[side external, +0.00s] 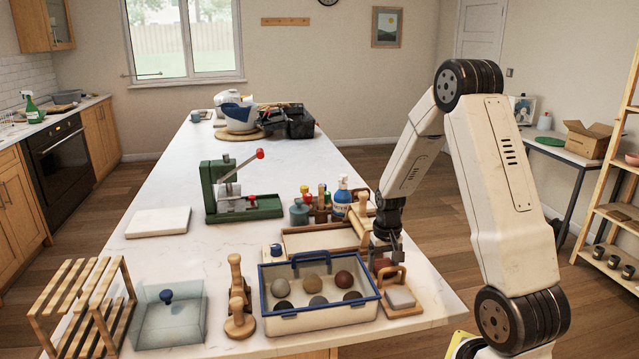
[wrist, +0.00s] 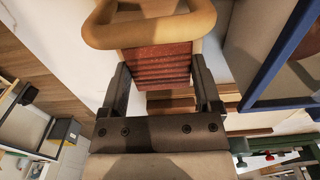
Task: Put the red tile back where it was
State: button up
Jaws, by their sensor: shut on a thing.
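The red tile (wrist: 158,64) is a reddish-brown piece with a ridged face. In the wrist view it sits between the two fingers of my gripper (wrist: 160,82), which is shut on it. In the side view my gripper (side external: 385,248) is low over the right front of the table, just right of the blue-rimmed tray. Only a small reddish bit of the tile (side external: 381,264) shows below the fingers there. A wooden loop handle (wrist: 145,34) is close beyond the tile, on a wooden holder with a pale grey block (side external: 400,298). I cannot tell whether the tile touches the holder.
The blue-rimmed tray (side external: 318,322) with several round balls stands close on the left. A shallow wooden tray (side external: 315,240) and bottles (side external: 341,197) stand behind. A green press (side external: 236,190) is farther back. The table's right edge is near.

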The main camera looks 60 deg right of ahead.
aim_at(383, 265)
jog(key=shift+f, duration=0.35)
jog(key=o, duration=1.1)
jog(key=shift+r, duration=0.15)
notch_tip(383, 265, up, 12)
dwell(0.6)
jog(key=w+a+n, duration=0.1)
jog(key=a, duration=0.3)
jog(key=a+f+n, duration=0.1)
jog(key=a+n, duration=0.1)
jog(key=a, duration=0.3)
jog(key=w+a+f+n+t, duration=0.1)
jog(key=a, duration=0.3)
jog(key=shift+w+a+f, duration=0.2)
jog(key=shift+w+a, duration=0.05)
jog(key=shift+w, duration=0.05)
jog(key=s+a+n, duration=0.1)
jog(key=a, duration=0.3)
jog(key=s+a+f+n+t, duration=0.1)
jog(key=a+n, duration=0.1)
jog(key=a, duration=0.2)
jog(key=s+a+f+n, duration=0.1)
jog(key=a+n, duration=0.1)
jog(key=a, duration=0.2)
jog(key=shift+s+a+f+t, duration=0.25)
jog(key=shift+s+t, duration=0.05)
